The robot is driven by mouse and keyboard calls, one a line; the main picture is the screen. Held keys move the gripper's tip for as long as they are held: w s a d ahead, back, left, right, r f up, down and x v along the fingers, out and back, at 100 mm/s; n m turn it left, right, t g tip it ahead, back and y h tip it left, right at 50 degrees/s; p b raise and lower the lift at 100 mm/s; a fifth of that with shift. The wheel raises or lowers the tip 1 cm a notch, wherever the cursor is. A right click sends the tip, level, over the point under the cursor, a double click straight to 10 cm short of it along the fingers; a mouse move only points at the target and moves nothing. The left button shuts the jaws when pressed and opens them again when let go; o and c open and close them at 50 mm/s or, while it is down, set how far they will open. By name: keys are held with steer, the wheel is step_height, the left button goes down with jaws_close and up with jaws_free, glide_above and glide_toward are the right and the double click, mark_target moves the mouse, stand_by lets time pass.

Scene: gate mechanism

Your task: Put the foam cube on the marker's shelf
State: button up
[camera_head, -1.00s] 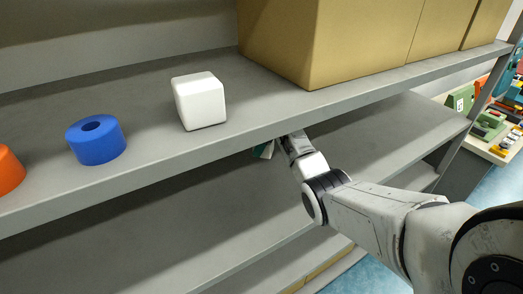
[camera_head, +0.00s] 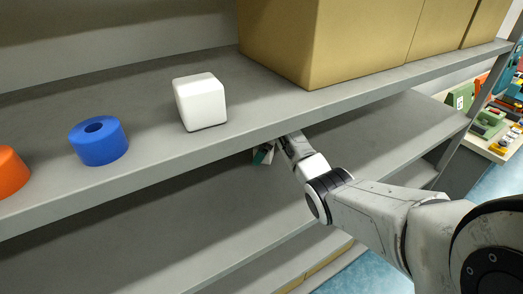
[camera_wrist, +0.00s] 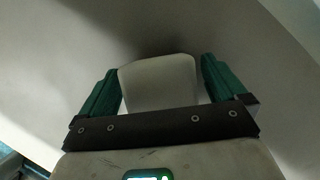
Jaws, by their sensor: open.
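A white cube with rounded edges (camera_head: 201,102) sits on the upper shelf (camera_head: 150,150), right of a blue ring. My gripper (camera_head: 265,154) is below that shelf's front edge, over the shelf level beneath, and is partly hidden by the edge. In the wrist view my gripper (camera_wrist: 160,66) has its green fingers apart. A pale, block-like object (camera_wrist: 158,84) stands between them, with a narrow gap at its right side; contact on the left is unclear. Whether this block or the upper white cube is the foam cube, I cannot tell. I see no clear marker.
The blue ring (camera_head: 98,142) and an orange piece (camera_head: 10,172) stand on the upper shelf at left. Large cardboard boxes (camera_head: 350,40) fill its back right. The lower shelf (camera_head: 390,125) looks bare where visible. A cluttered table (camera_head: 500,140) stands at far right.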

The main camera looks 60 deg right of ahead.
steer(key=v, duration=0.4)
steer(key=shift+r+b, duration=0.25)
steer(key=shift+b, duration=0.15)
steer(key=s+d, duration=0.1)
steer(key=s, duration=0.3)
steer(key=s+d+b, duration=0.1)
steer(key=s, duration=0.3)
steer(key=s+d+b, duration=0.1)
steer(key=s, duration=0.3)
steer(key=shift+s+r, duration=0.1)
steer(key=shift+r, duration=0.2)
steer(key=shift+a, duration=0.1)
